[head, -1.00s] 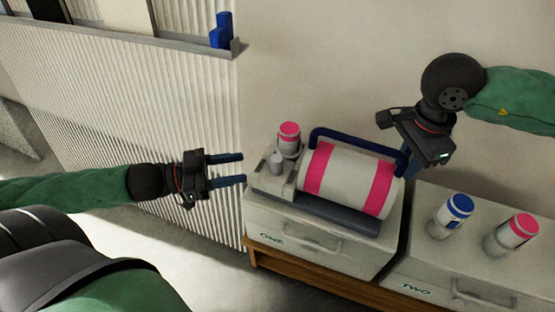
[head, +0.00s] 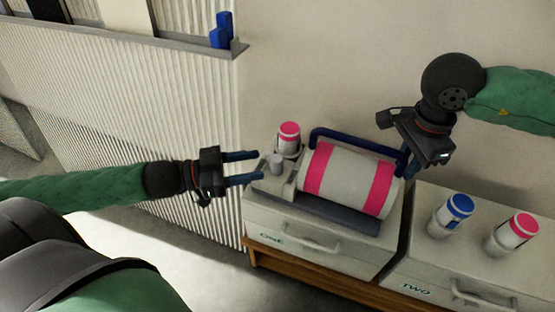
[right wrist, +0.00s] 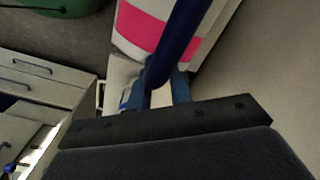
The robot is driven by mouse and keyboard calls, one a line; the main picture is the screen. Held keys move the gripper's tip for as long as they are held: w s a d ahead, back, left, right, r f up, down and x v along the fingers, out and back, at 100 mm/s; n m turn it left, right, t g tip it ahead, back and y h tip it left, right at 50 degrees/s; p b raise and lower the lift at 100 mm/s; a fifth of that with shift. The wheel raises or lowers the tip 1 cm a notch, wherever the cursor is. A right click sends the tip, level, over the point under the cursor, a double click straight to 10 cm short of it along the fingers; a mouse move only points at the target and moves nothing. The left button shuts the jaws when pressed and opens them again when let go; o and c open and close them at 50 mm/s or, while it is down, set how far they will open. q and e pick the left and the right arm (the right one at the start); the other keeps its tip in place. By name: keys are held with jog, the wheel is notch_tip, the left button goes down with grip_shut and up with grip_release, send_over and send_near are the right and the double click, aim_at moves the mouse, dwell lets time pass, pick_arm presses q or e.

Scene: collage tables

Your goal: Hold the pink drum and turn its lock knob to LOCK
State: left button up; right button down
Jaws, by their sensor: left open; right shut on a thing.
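The pink drum (head: 339,180), white with two pink bands, lies on its side in a grey cradle on the drawer unit marked ONE. It also shows in the right wrist view (right wrist: 153,40). A dark blue handle (head: 352,139) arches over it. My right gripper (head: 404,166) is shut on the handle at its right end; the handle passes between the fingers in the right wrist view. The grey lock knob (head: 276,164) stands at the drum's left end. My left gripper (head: 259,166) is open, its fingertips close to the knob's left side. Whether they touch is unclear. No LOCK mark is readable.
A pink-capped bottle (head: 289,138) stands just behind the knob. A blue-banded bottle (head: 453,212) and another pink-capped bottle (head: 513,233) stand on unit TWO (head: 430,260) at right. A ledge (head: 150,42) with a blue object (head: 221,31) is at the back left.

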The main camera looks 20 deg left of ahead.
aim_at(271, 164)
pick_arm(q)
jog(key=shift+x, duration=3.3)
jog(key=shift+f, duration=0.15)
jog(key=shift+c, duration=0.3)
